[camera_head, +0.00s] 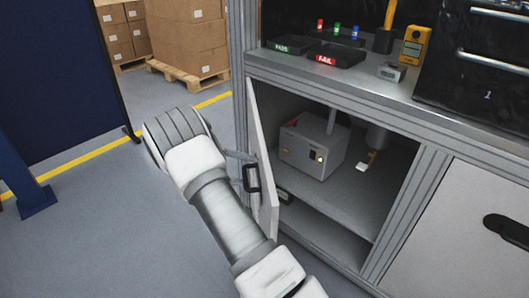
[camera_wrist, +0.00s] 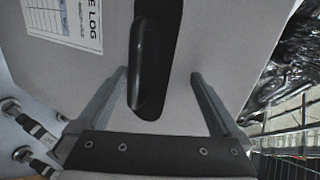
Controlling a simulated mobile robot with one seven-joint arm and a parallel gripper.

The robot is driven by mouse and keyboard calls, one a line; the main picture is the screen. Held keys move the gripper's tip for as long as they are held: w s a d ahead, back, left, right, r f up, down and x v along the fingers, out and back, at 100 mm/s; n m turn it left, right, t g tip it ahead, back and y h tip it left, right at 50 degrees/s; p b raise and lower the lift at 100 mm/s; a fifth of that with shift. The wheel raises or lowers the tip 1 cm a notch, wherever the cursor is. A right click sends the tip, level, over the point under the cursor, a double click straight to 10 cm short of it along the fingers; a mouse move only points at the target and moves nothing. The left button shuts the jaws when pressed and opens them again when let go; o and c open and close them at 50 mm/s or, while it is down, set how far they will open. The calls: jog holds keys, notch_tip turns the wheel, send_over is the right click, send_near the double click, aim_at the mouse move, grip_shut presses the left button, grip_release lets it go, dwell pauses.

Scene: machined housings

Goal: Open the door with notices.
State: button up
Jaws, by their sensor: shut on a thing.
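The door with notices (camera_head: 262,160) stands swung outward from the left side of the lower cabinet opening, seen nearly edge-on. Its black handle (camera_head: 251,178) is on the outer face, and the handle (camera_wrist: 150,65) fills the middle of the wrist view. A printed notice (camera_wrist: 75,20) ending in "E LOG" is on the door at upper left there. My gripper (camera_wrist: 161,80) is shut on the handle, one finger on each side of it. In the head view only a little of my gripper (camera_head: 238,156) shows, beside the door.
Inside the open cabinet are a grey box (camera_head: 314,146) and a shelf (camera_head: 335,195). A closed cabinet panel (camera_head: 455,235) is on the right. Trays marked PASS and FAIL (camera_head: 330,57) lie on the bench top. Floor (camera_head: 100,220) is clear on the left.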

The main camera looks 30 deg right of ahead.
jog(key=s+d+r+m+g+h, duration=0.1)
jog(key=s+d+r+m+g, duration=0.1)
jog(key=r, duration=0.6)
jog(key=s+d+g, duration=0.1)
jog(key=s+d, duration=0.1)
jog(key=d, duration=0.1)
jog(key=shift+s+d+m+g, duration=0.2)
jog(key=shift+d+m+g, duration=0.1)
jog(key=shift+d, duration=0.05)
jog(key=w+a+f+n+t, duration=0.1)
jog(key=f, duration=0.1)
jog(key=w+a+f+t, duration=0.1)
jog(key=a+f, duration=0.1)
jog(key=w+a+f+n+t+y, duration=0.1)
jog(key=w+a+f, duration=0.1)
jog(key=shift+f+n+t, duration=0.3)
jog(key=shift+f+t, duration=0.05)
jog(key=shift+t, duration=0.05)
jog(key=shift+c, duration=0.6)
jog(key=w+a+r, duration=0.1)
jog(key=w+a, duration=0.2)
jog(key=a, duration=0.6)
jog(key=w+a+r, duration=0.2)
jog(key=w+a, duration=0.1)
jog(key=a, duration=0.7)
jog(key=shift+w+r, duration=0.2)
jog(key=shift+w, duration=0.15)
